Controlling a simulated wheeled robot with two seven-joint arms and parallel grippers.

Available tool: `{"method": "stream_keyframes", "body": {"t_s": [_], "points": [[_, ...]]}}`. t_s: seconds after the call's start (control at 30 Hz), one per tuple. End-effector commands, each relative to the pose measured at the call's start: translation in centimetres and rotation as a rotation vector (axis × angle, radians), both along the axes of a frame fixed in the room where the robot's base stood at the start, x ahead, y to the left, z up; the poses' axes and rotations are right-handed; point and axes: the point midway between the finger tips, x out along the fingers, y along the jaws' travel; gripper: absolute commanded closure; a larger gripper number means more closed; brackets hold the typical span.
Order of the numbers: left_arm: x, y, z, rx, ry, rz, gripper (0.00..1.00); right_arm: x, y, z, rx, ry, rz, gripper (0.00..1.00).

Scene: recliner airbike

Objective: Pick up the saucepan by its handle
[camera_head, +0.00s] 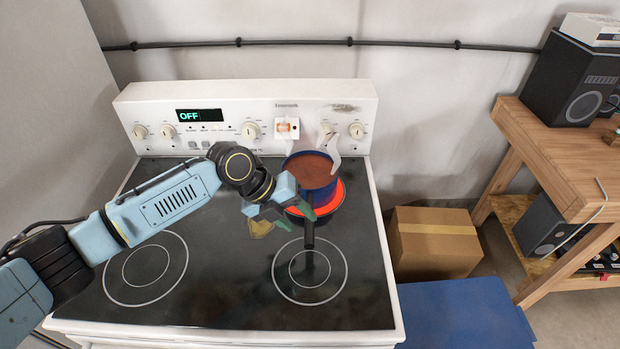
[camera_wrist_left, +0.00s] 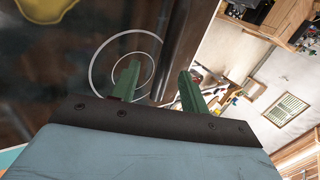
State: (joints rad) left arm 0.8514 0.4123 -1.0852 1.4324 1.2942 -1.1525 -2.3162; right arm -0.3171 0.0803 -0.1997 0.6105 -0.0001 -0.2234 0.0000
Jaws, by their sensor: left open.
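The saucepan (camera_head: 312,182) is blue with brown contents. It sits on the glowing red rear right burner of the stove in the head view. Its dark handle (camera_head: 308,236) points toward the stove's front. My left gripper (camera_head: 295,216) is open at the handle, close to the pan's near side, with its green fingertips showing. In the left wrist view, a dark bar that looks like the handle (camera_wrist_left: 172,55) runs between the two open fingers of the left gripper (camera_wrist_left: 158,85). I cannot tell whether either finger touches it. My right gripper is not in view.
A yellowish item (camera_head: 260,229) lies on the black stovetop (camera_head: 215,285) left of the handle. A pale curved item (camera_head: 330,150) stands behind the pan by the knobs. A cardboard box (camera_head: 432,243), a blue surface (camera_head: 465,315) and a wooden table (camera_head: 560,160) are at right.

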Motion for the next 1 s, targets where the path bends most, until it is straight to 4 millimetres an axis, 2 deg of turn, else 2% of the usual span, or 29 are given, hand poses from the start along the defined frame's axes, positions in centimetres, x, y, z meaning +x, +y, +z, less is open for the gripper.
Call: {"method": "stream_keyframes", "body": {"t_s": [0.17,0.33,0.53,0.83,1.0], "points": [[0.0,-0.7,-1.0,0.0,0.001,-0.001,0.55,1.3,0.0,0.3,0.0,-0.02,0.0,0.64],[-0.1,-2.5,-2.3,0.0,0.003,0.001,0.55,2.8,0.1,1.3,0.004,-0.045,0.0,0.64],[0.0,-3.8,-4.4,0.001,0.002,0.001,0.55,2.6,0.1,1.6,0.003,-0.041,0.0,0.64],[0.0,-4.0,-4.8,0.0,-0.001,0.001,0.55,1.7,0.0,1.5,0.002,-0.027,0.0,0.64],[0.0,-4.0,-4.8,0.0,0.0,0.0,0.77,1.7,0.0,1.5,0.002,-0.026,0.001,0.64]]}}
